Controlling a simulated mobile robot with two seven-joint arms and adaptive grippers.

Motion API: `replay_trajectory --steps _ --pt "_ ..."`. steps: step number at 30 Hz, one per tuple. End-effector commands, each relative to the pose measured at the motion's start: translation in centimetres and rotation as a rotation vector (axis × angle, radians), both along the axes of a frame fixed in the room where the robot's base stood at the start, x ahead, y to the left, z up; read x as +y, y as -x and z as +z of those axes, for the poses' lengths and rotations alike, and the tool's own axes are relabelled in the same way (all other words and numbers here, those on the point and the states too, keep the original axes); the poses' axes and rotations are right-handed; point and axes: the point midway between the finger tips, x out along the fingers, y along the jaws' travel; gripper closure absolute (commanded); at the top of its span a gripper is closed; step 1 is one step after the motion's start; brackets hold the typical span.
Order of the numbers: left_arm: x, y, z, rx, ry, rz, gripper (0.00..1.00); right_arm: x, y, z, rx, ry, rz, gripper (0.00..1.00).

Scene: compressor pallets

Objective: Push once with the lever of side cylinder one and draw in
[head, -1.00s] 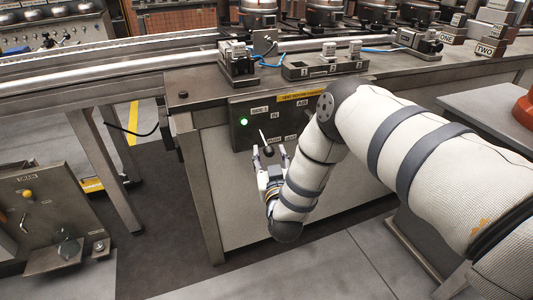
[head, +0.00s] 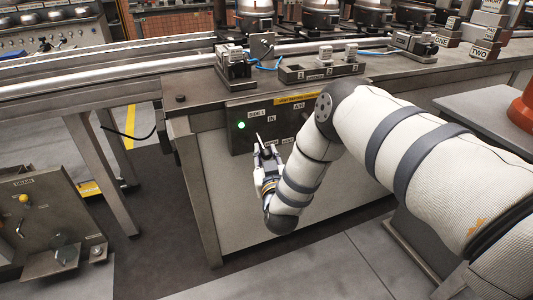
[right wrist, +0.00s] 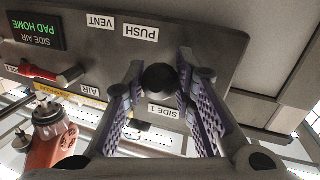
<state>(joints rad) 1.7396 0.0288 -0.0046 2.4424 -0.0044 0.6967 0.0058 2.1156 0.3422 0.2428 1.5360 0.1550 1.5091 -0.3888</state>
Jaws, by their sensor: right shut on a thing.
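The side cylinder one panel (head: 238,142), labelled SIDE 1, is on the front of the bench. It has a lit green lamp (head: 241,126) and a lever (head: 260,140) standing out from it. My right gripper (head: 267,151) is at the panel, shut on the lever. In the right wrist view, the lever's black round knob (right wrist: 160,77) sits between the two purple-padded fingers. The PUSH label (right wrist: 141,32) and VENT label (right wrist: 100,21) lie beside it, upside down. The gripper hides part of the panel's lower labels in the head view. My left gripper is not in view.
The bench top (head: 200,95) carries small fixtures above. A grey stand (head: 45,215) with a yellow knob is at lower left.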

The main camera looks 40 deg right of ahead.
Motion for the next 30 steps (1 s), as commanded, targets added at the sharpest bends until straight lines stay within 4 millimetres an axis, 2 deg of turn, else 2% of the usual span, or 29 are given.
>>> replay_trajectory --steps 5,15,21,30 --pt "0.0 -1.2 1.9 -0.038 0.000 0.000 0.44 0.1 0.1 1.6 0.081 -0.021 0.001 1.00" --pt "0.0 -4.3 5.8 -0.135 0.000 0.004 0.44 0.2 0.1 4.1 0.354 -0.087 0.003 1.00" --pt "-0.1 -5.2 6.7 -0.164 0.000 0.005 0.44 0.1 0.0 4.8 0.515 -0.125 0.002 1.00" --pt "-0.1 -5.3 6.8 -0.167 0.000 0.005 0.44 0.1 0.0 5.5 0.695 -0.164 0.002 1.00"
